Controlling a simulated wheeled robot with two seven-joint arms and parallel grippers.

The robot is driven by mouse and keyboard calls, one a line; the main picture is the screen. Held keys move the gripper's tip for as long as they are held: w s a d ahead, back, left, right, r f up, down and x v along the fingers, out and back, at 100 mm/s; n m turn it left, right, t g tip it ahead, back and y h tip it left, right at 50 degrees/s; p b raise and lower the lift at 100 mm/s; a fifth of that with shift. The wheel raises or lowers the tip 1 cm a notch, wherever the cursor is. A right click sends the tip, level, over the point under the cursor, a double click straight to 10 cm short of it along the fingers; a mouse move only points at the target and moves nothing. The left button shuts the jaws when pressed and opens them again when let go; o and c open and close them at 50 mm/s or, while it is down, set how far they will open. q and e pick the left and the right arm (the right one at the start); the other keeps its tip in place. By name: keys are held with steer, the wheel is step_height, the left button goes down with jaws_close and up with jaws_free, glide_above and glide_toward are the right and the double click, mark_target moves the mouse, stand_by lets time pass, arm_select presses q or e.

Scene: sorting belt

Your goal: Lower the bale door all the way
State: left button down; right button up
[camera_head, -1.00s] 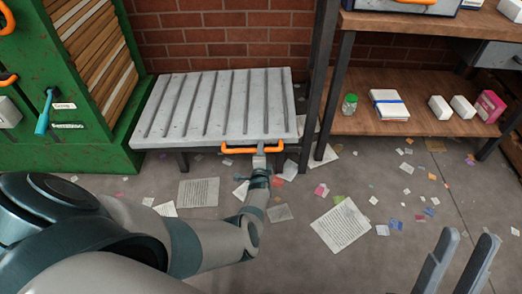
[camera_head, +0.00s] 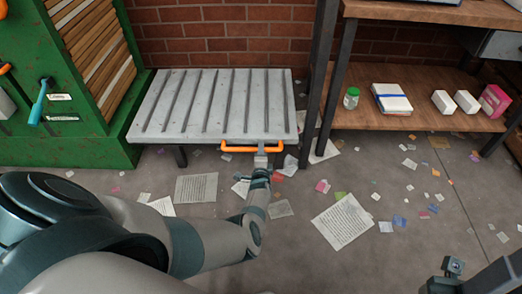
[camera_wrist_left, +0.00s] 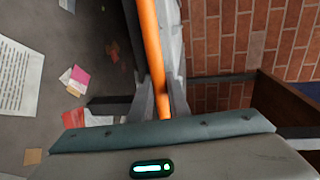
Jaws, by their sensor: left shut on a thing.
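The bale door (camera_head: 213,100) is a grey ribbed metal panel. It lies flat, or nearly so, beside the green baler (camera_head: 95,152), and a dark leg shows under it. Its orange handle (camera_head: 240,150) runs along the front edge. My left gripper (camera_head: 260,156) is at the right part of this handle. In the left wrist view the fingers (camera_wrist_left: 162,100) are closed around the orange bar (camera_wrist_left: 150,45). Part of my right gripper (camera_head: 453,267) shows at the lower right; its fingertips cannot be made out.
A wooden shelf unit (camera_head: 420,118) with dark posts stands right of the door, carrying a green-lidded jar (camera_head: 351,98), papers and small boxes. Paper sheets (camera_head: 342,222) and scraps litter the concrete floor. A brick wall (camera_head: 215,40) is behind. A blue-handled lever (camera_head: 40,100) is on the baler.

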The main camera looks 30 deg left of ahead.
arm_select(q)
steer(key=shift+s+f, duration=0.3)
steer(key=shift+f, duration=0.35)
steer(key=c, duration=2)
jaws_free()
steer(key=shift+c, duration=0.2)
steer(key=o, duration=0.4)
steer(key=shift+f, duration=0.25)
steer(key=shift+c, duration=0.2)
steer(key=shift+w, duration=0.1)
steer(key=shift+w+r, duration=0.1)
steer(key=shift+r, duration=0.15)
steer(key=shift+r, duration=0.1)
